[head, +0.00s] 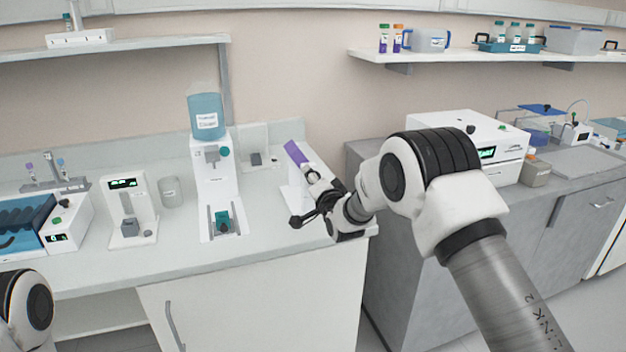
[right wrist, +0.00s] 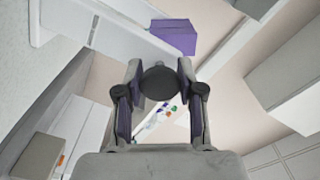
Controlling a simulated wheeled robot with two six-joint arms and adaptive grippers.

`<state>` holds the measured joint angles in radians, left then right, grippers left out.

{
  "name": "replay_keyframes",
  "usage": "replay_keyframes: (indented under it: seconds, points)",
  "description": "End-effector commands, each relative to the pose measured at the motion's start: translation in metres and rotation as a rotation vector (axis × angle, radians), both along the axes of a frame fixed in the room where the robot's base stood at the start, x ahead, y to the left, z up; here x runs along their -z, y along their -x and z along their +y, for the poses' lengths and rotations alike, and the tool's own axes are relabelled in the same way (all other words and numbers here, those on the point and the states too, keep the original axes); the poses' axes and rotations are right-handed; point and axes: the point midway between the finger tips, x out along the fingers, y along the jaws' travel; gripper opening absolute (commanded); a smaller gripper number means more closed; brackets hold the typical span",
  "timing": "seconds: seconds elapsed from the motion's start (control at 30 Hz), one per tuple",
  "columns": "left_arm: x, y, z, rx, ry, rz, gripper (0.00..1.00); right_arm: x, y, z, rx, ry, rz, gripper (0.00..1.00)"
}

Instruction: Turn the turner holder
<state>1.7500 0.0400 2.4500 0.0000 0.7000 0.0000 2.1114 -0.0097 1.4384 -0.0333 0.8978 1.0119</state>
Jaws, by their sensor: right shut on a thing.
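The turner is a white stand (head: 290,198) at the right end of the light counter, with a tilted purple holder (head: 296,153) at its top. In the right wrist view the purple holder (right wrist: 175,37) is a block beyond the fingertips. My right gripper (head: 314,186) is at the right side of the stand, just below the purple holder. In the right wrist view its two fingers (right wrist: 160,88) are closed around a dark round knob (right wrist: 159,80). The gripper and arm hide part of the stand in the head view. My left gripper is not in view.
A white dispenser with a blue bottle (head: 207,118) stands left of the turner. A small white device (head: 130,210) and a clear beaker (head: 169,192) are farther left. A white machine (head: 450,135) stands on the grey counter at right. Shelves run above both counters.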

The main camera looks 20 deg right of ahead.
Motion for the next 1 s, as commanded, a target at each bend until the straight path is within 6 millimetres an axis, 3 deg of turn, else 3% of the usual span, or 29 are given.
replay_keyframes:
  seconds: [0.27,1.0]
  points:
    - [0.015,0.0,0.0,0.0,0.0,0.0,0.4,0.002,0.0,0.0,0.001,0.172,-0.008,0.03]
    - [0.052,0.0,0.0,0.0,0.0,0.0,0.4,0.001,0.0,-0.001,0.002,0.867,-0.032,0.03]
